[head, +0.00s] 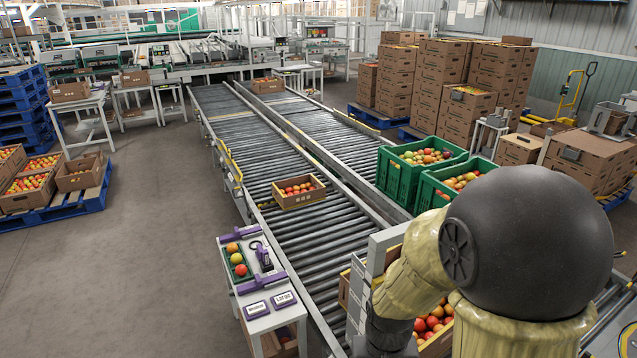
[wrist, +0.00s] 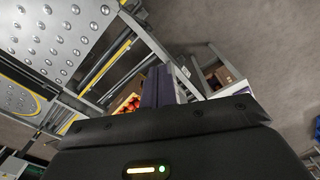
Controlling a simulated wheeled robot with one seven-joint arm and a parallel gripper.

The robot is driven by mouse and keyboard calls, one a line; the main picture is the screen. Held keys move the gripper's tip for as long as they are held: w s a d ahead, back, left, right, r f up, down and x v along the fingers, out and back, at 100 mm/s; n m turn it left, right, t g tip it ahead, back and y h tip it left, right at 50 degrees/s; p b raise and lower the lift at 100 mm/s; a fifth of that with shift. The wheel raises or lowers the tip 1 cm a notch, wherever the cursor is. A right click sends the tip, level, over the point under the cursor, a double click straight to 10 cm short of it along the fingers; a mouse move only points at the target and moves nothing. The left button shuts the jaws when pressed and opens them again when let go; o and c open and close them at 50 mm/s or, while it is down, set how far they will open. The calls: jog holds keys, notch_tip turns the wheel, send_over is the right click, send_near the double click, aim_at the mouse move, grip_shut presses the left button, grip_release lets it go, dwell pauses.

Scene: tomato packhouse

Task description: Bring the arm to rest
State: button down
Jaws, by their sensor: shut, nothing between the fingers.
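My arm fills the lower right of the head view, with a big dark round joint and pale yellow-green links. It hangs over the right side of the roller conveyor (head: 300,225). My gripper is out of sight in the head view. The fingers are shut and hold nothing. Beyond them I see grey floor, roller frames and a box of red tomatoes (wrist: 128,103).
A small white stand (head: 262,318) with a green tray of tomatoes (head: 238,262) stands left of the conveyor. Stacked cartons (head: 440,85) are at back right.

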jog(key=d+r+t+p, duration=0.1)
jog(key=d+r+t, duration=0.1)
jog(key=r, duration=0.4)
jog(key=shift+d+r+t, duration=0.25)
jog(key=shift+d+t, duration=0.05)
jog(key=shift+d, duration=0.5)
